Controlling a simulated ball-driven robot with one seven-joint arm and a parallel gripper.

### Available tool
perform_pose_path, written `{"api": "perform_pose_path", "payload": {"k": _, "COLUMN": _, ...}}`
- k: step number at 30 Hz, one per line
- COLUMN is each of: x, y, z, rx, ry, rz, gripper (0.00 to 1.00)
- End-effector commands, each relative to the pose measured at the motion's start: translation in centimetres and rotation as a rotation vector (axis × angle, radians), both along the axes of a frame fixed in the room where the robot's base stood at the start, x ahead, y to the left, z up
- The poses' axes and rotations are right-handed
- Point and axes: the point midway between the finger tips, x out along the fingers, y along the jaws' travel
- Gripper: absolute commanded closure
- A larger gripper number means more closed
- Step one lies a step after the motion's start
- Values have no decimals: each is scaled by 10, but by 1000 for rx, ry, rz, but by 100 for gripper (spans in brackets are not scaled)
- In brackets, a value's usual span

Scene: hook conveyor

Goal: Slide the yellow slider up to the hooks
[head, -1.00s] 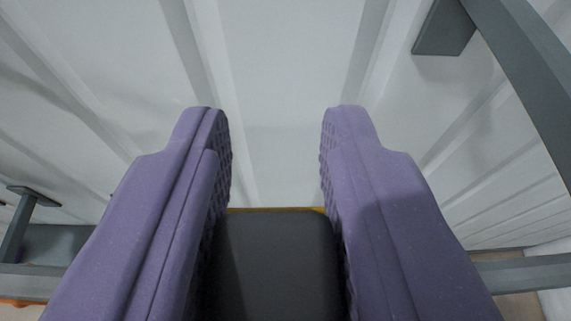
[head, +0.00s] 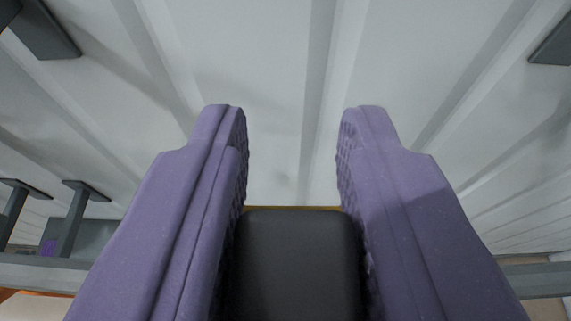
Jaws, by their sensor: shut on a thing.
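My gripper (head: 296,120) has two purple fingers closed on the sides of a dark grey block (head: 298,260). A thin yellow edge (head: 292,207) shows just beyond the block's far end and appears to be part of the yellow slider. The rest of the slider is hidden behind the block and fingers. I cannot make out the hooks for certain.
A pale ribbed wall (head: 280,60) fills the background. Grey brackets stand at upper left (head: 45,30), upper right (head: 555,42) and left (head: 88,190). Grey rail lengths run at lower left (head: 40,272) and lower right (head: 540,280).

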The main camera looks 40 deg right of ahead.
Motion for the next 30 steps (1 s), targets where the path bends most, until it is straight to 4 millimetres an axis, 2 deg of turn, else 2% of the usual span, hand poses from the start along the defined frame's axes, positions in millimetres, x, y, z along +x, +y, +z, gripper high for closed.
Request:
{"api": "perform_pose_path", "payload": {"k": 2, "x": 0, "y": 0, "z": 1, "rx": 0, "ry": -1, "rz": 0, "gripper": 100}}
{"api": "perform_pose_path", "payload": {"k": 3, "x": 0, "y": 0, "z": 1, "rx": 0, "ry": -1, "rz": 0, "gripper": 61}}
{"api": "perform_pose_path", "payload": {"k": 5, "x": 0, "y": 0, "z": 1, "rx": 0, "ry": -1, "rz": 0, "gripper": 49}}
{"api": "perform_pose_path", "payload": {"k": 15, "x": -3, "y": 3, "z": 2, "rx": 0, "ry": -2, "rz": 1, "gripper": 49}}
{"api": "perform_pose_path", "payload": {"k": 24, "x": -42, "y": 31, "z": 20, "rx": 2, "ry": -3, "rz": 2, "gripper": 49}}
{"api": "perform_pose_path", "payload": {"k": 30, "x": -57, "y": 42, "z": 29, "rx": 0, "ry": 0, "rz": 1, "gripper": 49}}
